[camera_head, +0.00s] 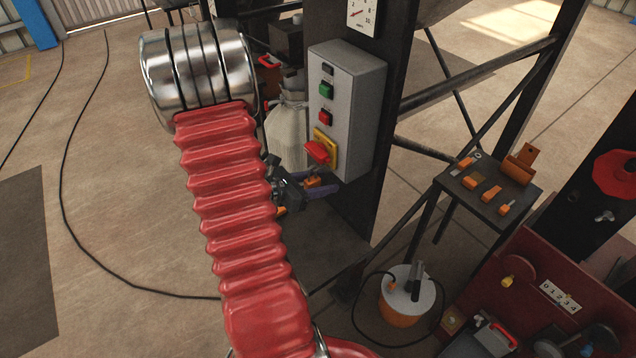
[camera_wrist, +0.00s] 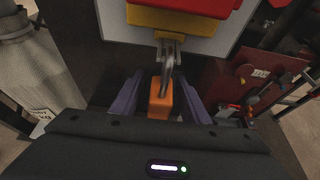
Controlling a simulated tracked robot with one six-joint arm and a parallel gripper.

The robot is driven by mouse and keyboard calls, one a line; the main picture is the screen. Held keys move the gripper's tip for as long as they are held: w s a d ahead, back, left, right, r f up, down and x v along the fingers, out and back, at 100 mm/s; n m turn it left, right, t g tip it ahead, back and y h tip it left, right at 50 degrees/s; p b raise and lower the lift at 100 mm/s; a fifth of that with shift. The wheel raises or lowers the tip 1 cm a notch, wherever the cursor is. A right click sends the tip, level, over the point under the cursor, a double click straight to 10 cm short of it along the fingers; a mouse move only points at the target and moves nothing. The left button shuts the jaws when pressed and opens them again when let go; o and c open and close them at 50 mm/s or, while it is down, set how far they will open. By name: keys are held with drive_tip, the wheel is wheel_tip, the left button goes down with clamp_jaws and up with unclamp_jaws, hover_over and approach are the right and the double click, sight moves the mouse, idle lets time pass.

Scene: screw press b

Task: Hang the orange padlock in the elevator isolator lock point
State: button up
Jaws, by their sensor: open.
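The orange padlock (camera_wrist: 160,101) hangs upright below the yellow isolator plate (camera_wrist: 172,22) in the wrist view, its grey shackle pointing up. The shackle top meets the lock tab (camera_wrist: 168,37) under the plate and appears to pass through it. My gripper (camera_wrist: 158,95) is open, with one purple finger on each side of the padlock body and a gap visible at each side. In the head view the padlock (camera_head: 313,182) is small, just below the red isolator handle (camera_head: 318,152). My gripper (camera_head: 303,197) is partly hidden there by my arm.
The isolator sits on a grey control box (camera_head: 346,105) with green and red buttons, fixed to a dark post. A small dark table (camera_head: 507,222) with orange items stands to the right.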

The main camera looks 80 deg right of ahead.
drive_tip(key=shift+w, duration=0.1)
drive_tip(key=v, duration=1.3)
drive_tip(key=shift+w+a+r, duration=0.15)
drive_tip(key=shift+a, duration=0.15)
idle(0.7)
drive_tip(key=a+f+m+y, duration=0.3)
drive_tip(key=a+m+y, duration=0.1)
drive_tip(key=a+m, duration=0.25)
drive_tip(key=w+a+r+m+t+y, duration=0.1)
drive_tip(key=w+a+m+t, duration=0.15)
drive_tip(key=a, duration=0.35)
drive_tip(key=w+a+r+m+t+y, duration=0.1)
drive_tip(key=w+a+r+t+y, duration=0.1)
drive_tip(key=w+a+t, duration=0.3)
drive_tip(key=w+a+r+t+y, duration=0.1)
drive_tip(key=w+a+r+t, duration=0.2)
drive_tip(key=a+r, duration=0.4)
drive_tip(key=w+a+r+t+y, duration=0.2)
drive_tip(key=a+r, duration=0.6)
drive_tip(key=a, duration=0.7)
drive_tip(key=shift+w+a+t, duration=0.35)
drive_tip(key=shift+w+t, duration=0.2)
drive_tip(key=shift+t, duration=0.5)
